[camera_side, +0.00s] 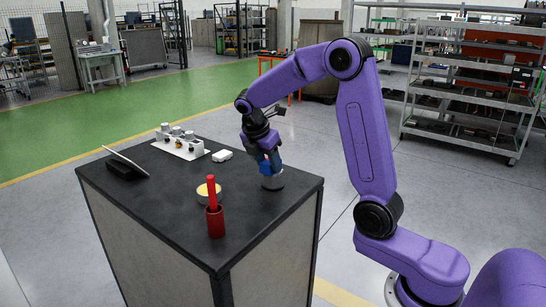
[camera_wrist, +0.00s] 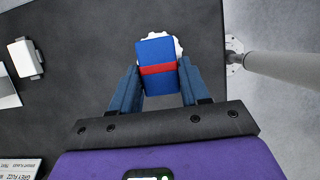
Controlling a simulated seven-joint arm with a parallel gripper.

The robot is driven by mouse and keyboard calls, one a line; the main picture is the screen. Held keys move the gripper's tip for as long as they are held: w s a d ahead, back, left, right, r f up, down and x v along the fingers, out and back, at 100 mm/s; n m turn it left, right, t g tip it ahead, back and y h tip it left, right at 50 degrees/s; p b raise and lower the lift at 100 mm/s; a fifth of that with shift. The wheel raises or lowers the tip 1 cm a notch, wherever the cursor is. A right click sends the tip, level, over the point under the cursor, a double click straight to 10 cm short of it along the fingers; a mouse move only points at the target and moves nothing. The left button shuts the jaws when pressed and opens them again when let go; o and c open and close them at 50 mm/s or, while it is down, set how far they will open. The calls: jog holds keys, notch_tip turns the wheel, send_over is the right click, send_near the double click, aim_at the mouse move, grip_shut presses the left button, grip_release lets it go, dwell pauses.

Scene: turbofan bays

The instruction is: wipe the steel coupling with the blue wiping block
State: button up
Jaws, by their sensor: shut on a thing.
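My gripper (camera_wrist: 158,88) points down over the right part of the black table. It is shut on the blue wiping block (camera_wrist: 156,55), which has a red band across it. In the side view the blue block (camera_side: 265,167) sits between the fingers, just above the steel coupling (camera_side: 273,182). The coupling is a short grey round part standing on the table top near its right edge. In the wrist view only a pale toothed rim of the coupling (camera_wrist: 179,46) shows past the block. I cannot tell whether the block touches it.
On the table (camera_side: 140,212) stand a red holder (camera_side: 215,222) with a red handle in it, a round yellow-topped tin (camera_side: 208,193), a small white block (camera_side: 222,155), a white rack (camera_side: 180,147) with several fittings, and a tilted panel (camera_side: 127,163) at the left. The front middle is clear.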

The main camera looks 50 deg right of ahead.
jog(key=shift+a, duration=1)
jog(key=shift+d, duration=3.15)
jog(key=shift+r, duration=4.05)
jog(key=shift+c, duration=1.1)
jog(key=shift+a, duration=0.1)
